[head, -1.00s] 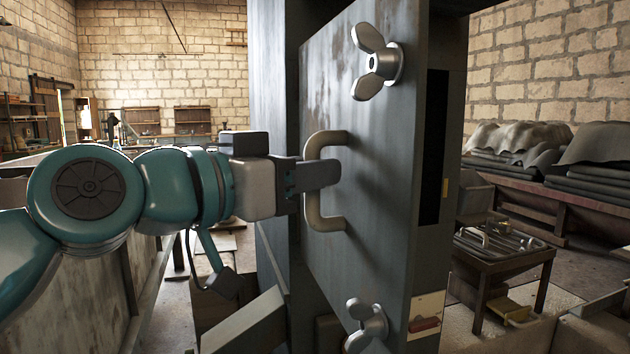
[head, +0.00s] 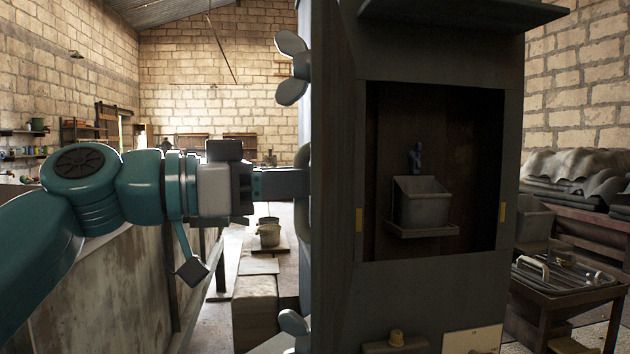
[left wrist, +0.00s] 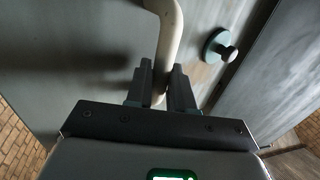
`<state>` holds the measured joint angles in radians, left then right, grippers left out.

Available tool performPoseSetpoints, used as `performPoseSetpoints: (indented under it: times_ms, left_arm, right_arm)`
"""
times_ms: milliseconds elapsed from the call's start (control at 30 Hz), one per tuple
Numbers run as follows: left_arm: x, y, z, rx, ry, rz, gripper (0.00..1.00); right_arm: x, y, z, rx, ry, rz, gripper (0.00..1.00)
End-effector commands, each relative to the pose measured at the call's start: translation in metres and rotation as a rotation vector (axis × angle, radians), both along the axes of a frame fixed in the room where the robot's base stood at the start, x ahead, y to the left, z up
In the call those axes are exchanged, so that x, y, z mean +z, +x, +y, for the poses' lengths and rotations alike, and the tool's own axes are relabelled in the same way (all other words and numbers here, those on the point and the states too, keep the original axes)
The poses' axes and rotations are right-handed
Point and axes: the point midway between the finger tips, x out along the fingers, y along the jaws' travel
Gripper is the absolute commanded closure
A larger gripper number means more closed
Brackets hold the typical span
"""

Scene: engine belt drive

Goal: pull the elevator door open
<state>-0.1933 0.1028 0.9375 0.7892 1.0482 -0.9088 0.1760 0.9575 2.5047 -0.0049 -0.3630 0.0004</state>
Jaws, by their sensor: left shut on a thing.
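The grey metal door (head: 333,180) stands swung open and is seen nearly edge-on in the head view, with wing nuts (head: 291,68) on its outer face. My left gripper (head: 300,183) reaches in from the left at the handle. In the left wrist view the two fingers of the gripper (left wrist: 162,88) are shut on the pale handle bar (left wrist: 168,35). The opened elevator shaft (head: 470,130) shows a grey bin (head: 422,201) on a small platform, with a small blue figure in it. My right gripper is not in view.
A low table (head: 560,290) with metal parts stands at the right. Rolled dark sheets (head: 580,178) lie on a bench behind it.

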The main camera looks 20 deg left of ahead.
Motion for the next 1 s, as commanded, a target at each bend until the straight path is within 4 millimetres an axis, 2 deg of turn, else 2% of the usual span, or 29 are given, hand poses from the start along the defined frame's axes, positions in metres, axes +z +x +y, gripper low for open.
performPoseSetpoints:
  times_ms: [500, 533, 600, 1000]
  left_arm:
    - [0.0011, 0.0025, 0.0052, 0.008, -0.005, -0.002, 1.0]
    - [0.001, 0.0026, 0.0051, 0.008, -0.004, -0.002, 0.74]
    - [0.0009, 0.0023, 0.0049, 0.007, -0.004, -0.002, 0.59]
    - [0.0004, 0.0007, 0.0045, 0.003, -0.002, 0.0, 0.59]
  right_arm:
    - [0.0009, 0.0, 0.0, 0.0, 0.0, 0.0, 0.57]
    - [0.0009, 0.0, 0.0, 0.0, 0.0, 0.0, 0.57]
    - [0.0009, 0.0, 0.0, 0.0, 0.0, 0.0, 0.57]
    - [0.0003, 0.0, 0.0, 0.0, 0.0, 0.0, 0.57]
